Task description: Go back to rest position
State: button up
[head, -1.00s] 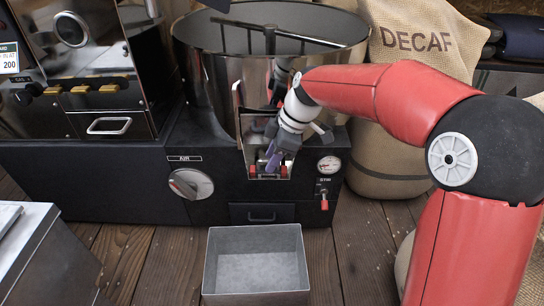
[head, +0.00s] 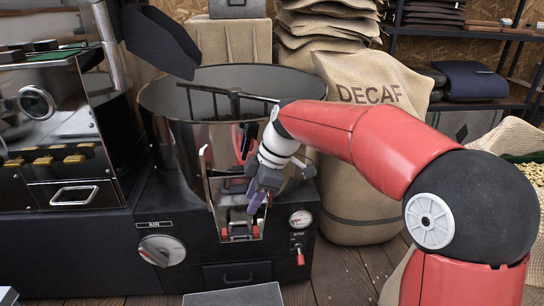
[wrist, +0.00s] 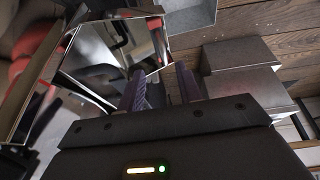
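My gripper (head: 255,208) is in front of the drum-shaped cooling bin (head: 155,100), beside its polished discharge chute (head: 225,195). Its purple fingers point down, a little above the red-tipped catches (head: 240,234) at the chute's lower end. In the wrist view my gripper (wrist: 162,88) shows two purple fingers spread apart with nothing between them. My red arm reaches in from the right.
A gauge (head: 301,219) and red-handled lever (head: 300,255) are right of the chute. The DECAF sack (head: 365,130) stands behind my arm. Some plank floor (head: 350,275) is clear.

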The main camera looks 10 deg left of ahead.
jog(key=s+d+r+m+t+h+p, duration=0.2)
jog(key=s+d+r+m+t+p, duration=0.1)
jog(key=s+d+m, duration=0.7)
jog(key=s+d+r+m+t+h+p, duration=0.2)
jog(key=s+d+r+m+p, duration=0.4)
jog(key=s+d+m, duration=0.4)
jog(key=s+d+t, duration=0.1)
jog(key=d, duration=0.5)
jog(key=shift+s+m, duration=0.15)
jog(key=shift+m, duration=0.25)
jog(key=shift+o, duration=0.4)
jog(key=shift+r, duration=0.15)
